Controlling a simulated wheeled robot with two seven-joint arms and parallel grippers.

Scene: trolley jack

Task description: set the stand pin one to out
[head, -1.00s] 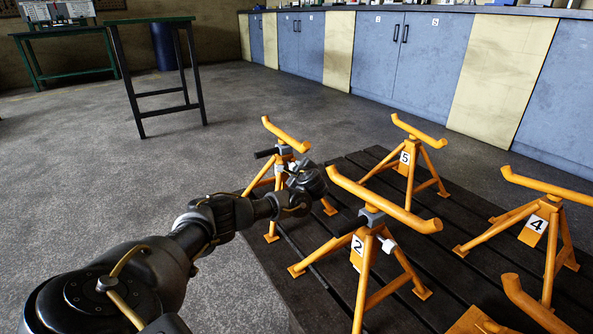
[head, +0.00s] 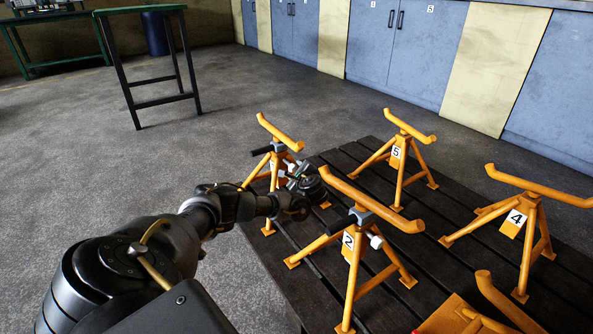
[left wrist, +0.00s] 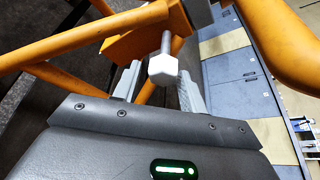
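An orange stand (head: 281,125) with a black handle stands at the back left of the slatted platform; its number is hidden behind my left gripper. My left gripper (head: 301,172) is beside this stand's upper part. In the left wrist view, a pin with a white hexagonal head (left wrist: 163,69) on a grey shank sticks out from an orange block of the stand. The two grey fingers of my left gripper (left wrist: 160,82) stand apart, one on each side of the pin head, with gaps visible. My right gripper is not in view.
Stand 2 (head: 366,205) is close on the right of my left gripper, with its own white pin head. Stand 5 (head: 399,153) and stand 4 (head: 524,217) stand farther right on the dark platform (head: 428,220). Open floor (head: 120,170) lies to the left.

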